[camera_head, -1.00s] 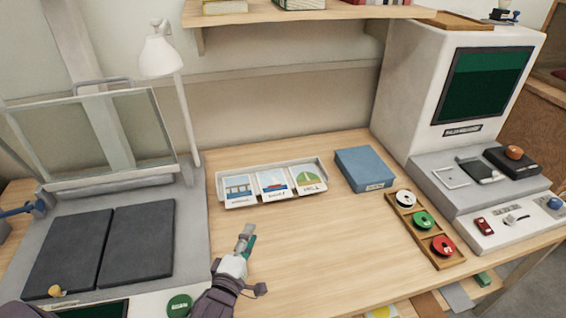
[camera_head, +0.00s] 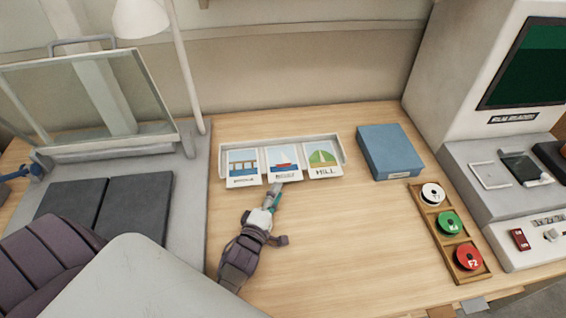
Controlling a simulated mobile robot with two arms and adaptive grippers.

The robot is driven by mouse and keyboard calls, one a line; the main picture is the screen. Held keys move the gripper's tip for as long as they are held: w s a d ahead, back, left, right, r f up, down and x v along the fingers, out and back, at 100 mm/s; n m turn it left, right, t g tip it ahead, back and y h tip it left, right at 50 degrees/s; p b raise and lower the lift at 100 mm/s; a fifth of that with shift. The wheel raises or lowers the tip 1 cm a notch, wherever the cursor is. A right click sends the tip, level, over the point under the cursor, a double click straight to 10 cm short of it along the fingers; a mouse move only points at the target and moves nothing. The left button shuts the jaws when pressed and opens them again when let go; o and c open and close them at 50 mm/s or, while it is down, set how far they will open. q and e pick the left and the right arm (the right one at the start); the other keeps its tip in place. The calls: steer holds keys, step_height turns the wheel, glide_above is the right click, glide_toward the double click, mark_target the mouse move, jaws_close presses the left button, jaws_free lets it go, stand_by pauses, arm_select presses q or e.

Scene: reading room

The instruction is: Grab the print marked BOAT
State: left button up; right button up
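Three picture prints stand side by side in a shallow pale tray (camera_head: 342,150) on the desk. The left print (camera_head: 243,164) shows a bridge-like picture, and the right print (camera_head: 323,158) shows a green hill marked HILL. My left gripper (camera_head: 274,191) is at the lower edge of the middle print, its tips close to the label. Whether it touches the print, and whether its fingers are apart, I cannot tell. My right gripper is out of view.
A blue box (camera_head: 390,150) lies right of the tray. A wooden holder (camera_head: 484,273) with white, green and red reels is nearer right. A grey reader machine (camera_head: 500,180) stands at far right, a lamp (camera_head: 184,65) and glass-lidded scanner (camera_head: 195,200) at left. The front desk middle is clear.

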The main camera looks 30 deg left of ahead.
mark_target(283, 178)
arm_select(q)
steer(key=shift+w+a, duration=0.1)
steer(key=shift+w, duration=0.6)
steer(key=w, duration=0.4)
steer(key=shift+w+a, duration=0.15)
steer(key=shift+a, duration=0.1)
steer(key=shift+w, duration=0.25)
jaws_close()
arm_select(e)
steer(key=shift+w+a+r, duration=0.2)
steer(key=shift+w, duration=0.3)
